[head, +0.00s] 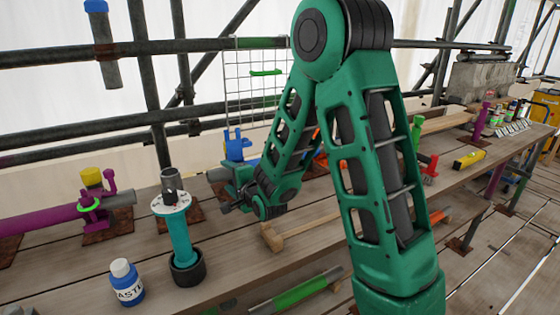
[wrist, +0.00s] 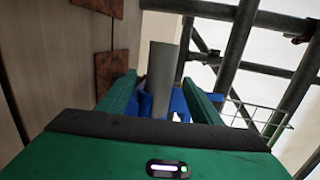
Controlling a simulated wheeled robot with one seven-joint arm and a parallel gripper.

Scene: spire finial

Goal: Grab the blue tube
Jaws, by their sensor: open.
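A blue holder or clamp (head: 237,145) stands on the bench just behind my gripper (head: 238,188) in the head view. A grey tube end (head: 217,174) sticks out to the left beside it. In the wrist view my gripper (wrist: 161,97) is open, with one green finger on each side of the grey tube (wrist: 161,75). Blue parts (wrist: 179,103) show around the tube between the fingers. The fingers appear apart from the tube; contact cannot be told. Much of the blue part is hidden behind my gripper and the tube.
A purple tube (head: 40,219) lies farther left. A wooden mallet (head: 300,228) lies to the right. Scaffold rails (head: 150,47) and a wire grid (head: 252,85) are behind.

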